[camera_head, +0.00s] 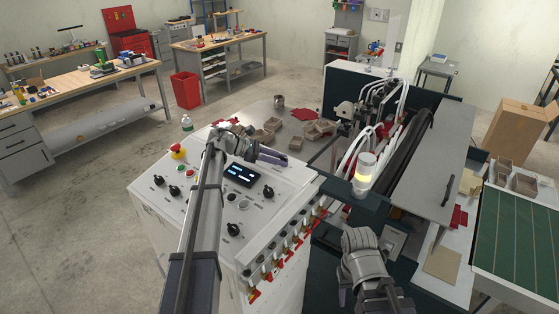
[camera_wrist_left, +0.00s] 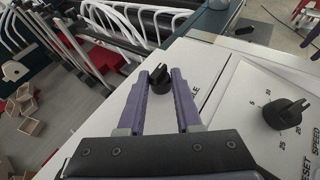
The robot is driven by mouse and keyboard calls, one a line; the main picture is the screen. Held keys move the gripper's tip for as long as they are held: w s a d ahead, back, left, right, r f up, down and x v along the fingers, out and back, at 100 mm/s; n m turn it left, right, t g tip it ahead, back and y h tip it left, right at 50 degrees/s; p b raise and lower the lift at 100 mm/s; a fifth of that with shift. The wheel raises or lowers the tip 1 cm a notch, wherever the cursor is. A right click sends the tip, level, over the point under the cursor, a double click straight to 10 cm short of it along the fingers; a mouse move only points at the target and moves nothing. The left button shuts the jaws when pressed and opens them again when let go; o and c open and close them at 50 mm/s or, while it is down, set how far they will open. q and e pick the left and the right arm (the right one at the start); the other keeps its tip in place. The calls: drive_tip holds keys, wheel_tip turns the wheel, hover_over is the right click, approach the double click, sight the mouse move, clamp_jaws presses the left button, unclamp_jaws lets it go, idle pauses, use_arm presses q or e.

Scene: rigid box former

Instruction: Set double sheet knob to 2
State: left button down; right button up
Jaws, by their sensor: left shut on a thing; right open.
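The control panel (camera_head: 215,192) is a white sloped top with several black knobs. In the left wrist view, a black knob (camera_wrist_left: 160,88) stands between the purple fingertips of my left gripper (camera_wrist_left: 160,76), which is shut on it. Its label is mostly covered, with only the ending "LE" readable, and its scale is hidden. In the head view my left gripper (camera_head: 286,161) reaches over the panel's far right corner and hides that knob. My right gripper (camera_head: 362,241) is open and empty at the lower right, away from the panel; its fingertips are hard to make out.
A second black knob (camera_wrist_left: 286,113) with a numbered dial and a "SPEED" label sits beside the held one. A red emergency button (camera_head: 177,152), a small display (camera_head: 242,174) and a row of red-handled valves (camera_head: 290,245) share the cabinet. The machine's white hoses (camera_head: 352,150) lie beyond.

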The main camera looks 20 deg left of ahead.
use_arm(q)
drive_tip(key=shift+m+g, duration=0.3)
drive_tip(key=shift+g, duration=0.1)
drive_tip(key=c, duration=0.6)
unclamp_jaws()
drive_tip(key=shift+a, duration=0.1)
drive_tip(key=p+v, duration=0.3)
drive_tip(key=v, duration=0.4)
drive_tip(key=shift+a+r, duration=0.1)
drive_tip(key=shift+s+a, duration=0.1)
drive_tip(key=shift+a, duration=0.15)
